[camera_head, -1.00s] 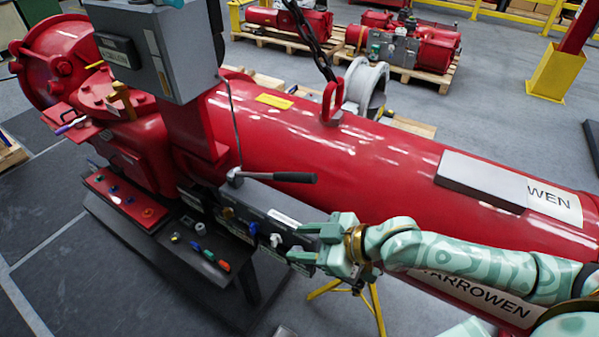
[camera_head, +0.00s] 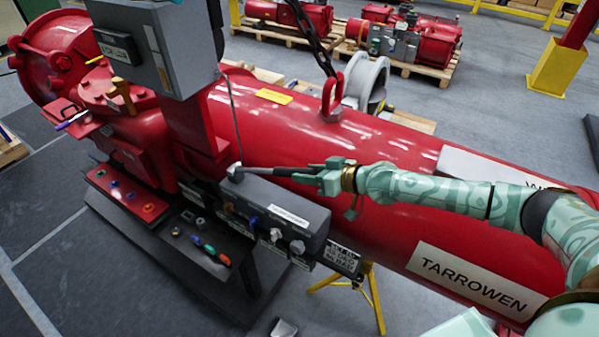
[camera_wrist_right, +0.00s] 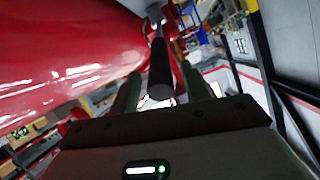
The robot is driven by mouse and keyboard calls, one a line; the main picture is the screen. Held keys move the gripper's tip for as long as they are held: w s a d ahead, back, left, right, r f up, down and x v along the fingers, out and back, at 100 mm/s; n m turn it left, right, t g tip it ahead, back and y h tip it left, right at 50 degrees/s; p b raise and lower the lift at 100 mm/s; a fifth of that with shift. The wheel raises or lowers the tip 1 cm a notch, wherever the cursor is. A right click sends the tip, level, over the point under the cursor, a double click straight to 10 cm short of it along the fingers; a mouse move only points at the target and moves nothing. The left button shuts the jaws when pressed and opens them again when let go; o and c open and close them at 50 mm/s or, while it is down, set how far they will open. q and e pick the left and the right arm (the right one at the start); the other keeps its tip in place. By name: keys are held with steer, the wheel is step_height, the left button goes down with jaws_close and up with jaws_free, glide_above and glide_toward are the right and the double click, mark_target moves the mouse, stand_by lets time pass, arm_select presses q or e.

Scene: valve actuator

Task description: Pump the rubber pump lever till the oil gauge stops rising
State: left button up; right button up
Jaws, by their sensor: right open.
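The pump lever (camera_head: 275,171) is a short bar with a dark rubber grip, running from a grey pivot on top of the dark manifold block (camera_head: 270,203). My right gripper (camera_head: 322,176) is at the grip's free end. In the right wrist view the lever (camera_wrist_right: 160,68) runs away between the two fingers (camera_wrist_right: 160,92) of that gripper, which are open on either side of it. Whether they touch it cannot be told. No oil gauge can be clearly made out. My left gripper is not in view.
A large red cylinder (camera_head: 400,150) lies behind the manifold. A grey control box (camera_head: 150,45) stands above at the left. Small coloured items lie on the dark shelf (camera_head: 225,235) below. A yellow stand (camera_head: 375,300) is under the cylinder.

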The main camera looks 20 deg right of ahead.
mark_target(299, 172)
steer(key=x, duration=0.3)
steer(key=shift+w+a+b, duration=0.1)
steer(key=shift+w+b, duration=0.05)
steer(key=shift+b, duration=0.2)
jaws_close()
steer(key=f+t+b, duration=0.1)
steer(key=f+b, duration=0.2)
steer(key=b, duration=0.3)
steer(key=s+d+f+t+y+b, duration=0.1)
steer(key=f+b, duration=0.2)
steer(key=b, duration=0.4)
steer(key=s+f+t+y+b, duration=0.1)
steer(key=f+b, duration=0.2)
steer(key=b, duration=0.4)
steer(key=shift+d+f, duration=0.3)
steer(key=shift+f, duration=0.1)
steer(key=shift+y+b, duration=0.3)
steer(key=shift+b, duration=0.1)
steer(key=shift+r, duration=0.1)
jaws_free()
